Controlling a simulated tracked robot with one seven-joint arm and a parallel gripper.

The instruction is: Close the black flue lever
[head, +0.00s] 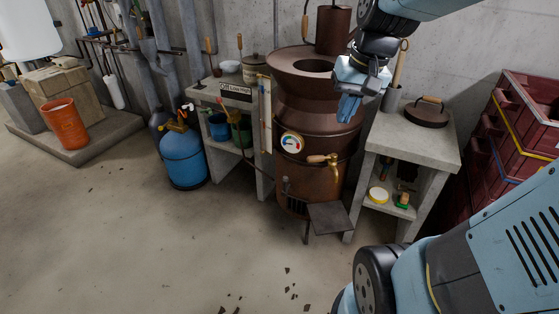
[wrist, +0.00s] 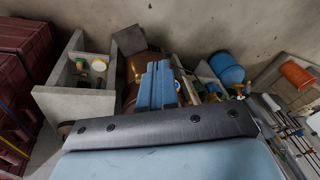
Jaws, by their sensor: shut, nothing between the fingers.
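A brown metal boiler (head: 309,130) stands against the wall, with a round gauge (head: 291,143) and a brass tap (head: 322,159) on its front. A brown flue pipe (head: 333,28) rises behind its open top. I cannot clearly make out a black flue lever; my arm covers the area just right of the pipe. My gripper (head: 348,108) is shut and empty, pointing down in front of the boiler's upper right side. In the wrist view, its blue fingers (wrist: 157,85) are together, with the boiler (wrist: 133,75) partly hidden behind them.
A concrete stand (head: 413,137) right of the boiler bears a dark round lid (head: 427,113). Red crates (head: 527,120) are stacked at far right. A blue gas cylinder (head: 183,157) and another concrete stand (head: 221,92) are left. The floor in front is mostly clear.

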